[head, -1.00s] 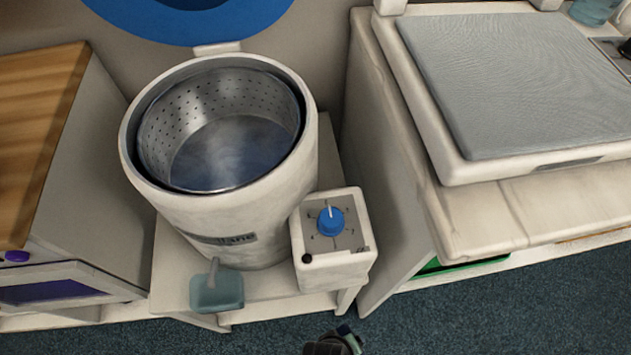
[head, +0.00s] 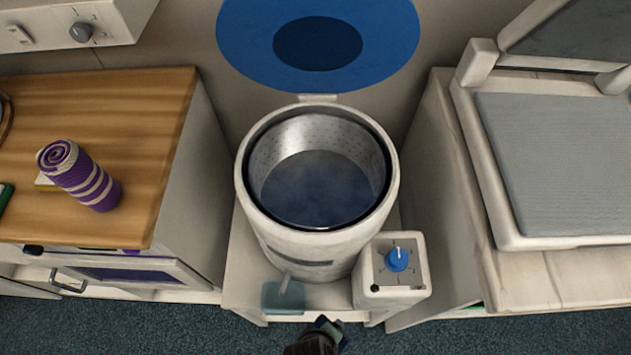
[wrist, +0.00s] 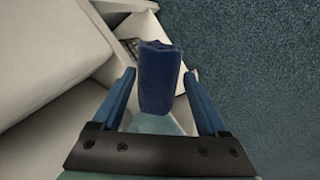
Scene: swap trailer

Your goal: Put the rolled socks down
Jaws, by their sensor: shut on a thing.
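My gripper (wrist: 160,92) is shut on the rolled socks (wrist: 157,80), a dark blue elongated bundle between its two blue fingers in the wrist view. The fingers' exact contact with the bundle is hard to see. In the head view my gripper (head: 328,328) shows only at the bottom edge, in front of the low white stand. The bundle is too small and dark there to make out clearly. In the wrist view the gripper is over white furniture edges, with dark blue carpet to the right.
A white tub (head: 255,215) with a perforated metal basket stands open, its blue lid (head: 240,45) raised. A control box (head: 400,275) with a blue knob is beside it. A purple striped roll (head: 85,178) lies on the wooden counter (head: 150,110). A grey-padded white unit (head: 560,150) is at right.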

